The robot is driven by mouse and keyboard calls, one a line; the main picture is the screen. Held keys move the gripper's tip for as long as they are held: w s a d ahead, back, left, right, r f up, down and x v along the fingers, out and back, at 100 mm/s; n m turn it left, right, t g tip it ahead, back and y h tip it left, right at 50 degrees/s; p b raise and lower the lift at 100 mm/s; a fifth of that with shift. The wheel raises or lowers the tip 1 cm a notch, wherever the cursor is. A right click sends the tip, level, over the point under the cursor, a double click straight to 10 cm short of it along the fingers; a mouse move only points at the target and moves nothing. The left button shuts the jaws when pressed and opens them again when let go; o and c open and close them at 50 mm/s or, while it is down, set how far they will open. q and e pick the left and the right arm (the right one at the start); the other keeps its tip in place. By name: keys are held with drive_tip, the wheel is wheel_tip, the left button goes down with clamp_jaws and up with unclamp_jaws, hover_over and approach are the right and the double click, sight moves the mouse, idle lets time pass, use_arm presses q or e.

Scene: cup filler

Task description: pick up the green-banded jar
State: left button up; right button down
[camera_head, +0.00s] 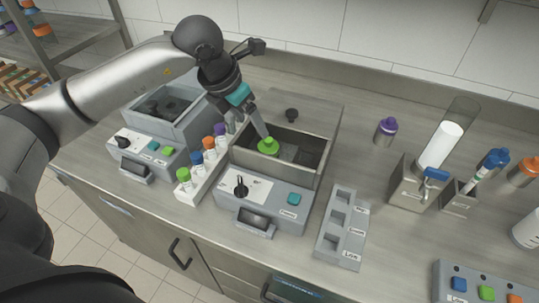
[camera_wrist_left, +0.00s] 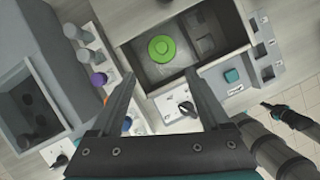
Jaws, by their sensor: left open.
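The green-banded jar (camera_head: 268,146) sits inside the open basin (camera_head: 236,153) of the middle grey machine. Its round green lid faces up; its body is mostly hidden by the basin walls in the head view. In the left wrist view the green lid (camera_wrist_left: 161,48) shows beyond the fingertips, apart from them. My left gripper (camera_head: 258,128) is open and empty. It reaches down from the upper left, above the basin and close to the jar. In the left wrist view its two fingers (camera_wrist_left: 158,76) are spread, pointing toward the basin.
A rack of several colour-capped bottles (camera_head: 209,158) stands left of the basin, close to my arm. A second machine (camera_head: 170,109) is farther left. A slotted grey block (camera_head: 341,229) lies to the right. A purple-capped bottle (camera_head: 386,131) stands behind, with clear counter around it.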

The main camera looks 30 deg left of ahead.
sight(267, 147)
use_arm(q)
drive_tip(key=x, duration=0.7)
drive_tip(key=b+x, duration=0.1)
drive_tip(key=x, duration=0.6)
drive_tip(key=shift+d+r, duration=0.1)
drive_tip(key=shift+d, duration=0.1)
drive_tip(key=shift+c, duration=0.2)
drive_tip(key=c, duration=1.2)
clamp_jaws()
drive_tip(key=shift+r, duration=0.15)
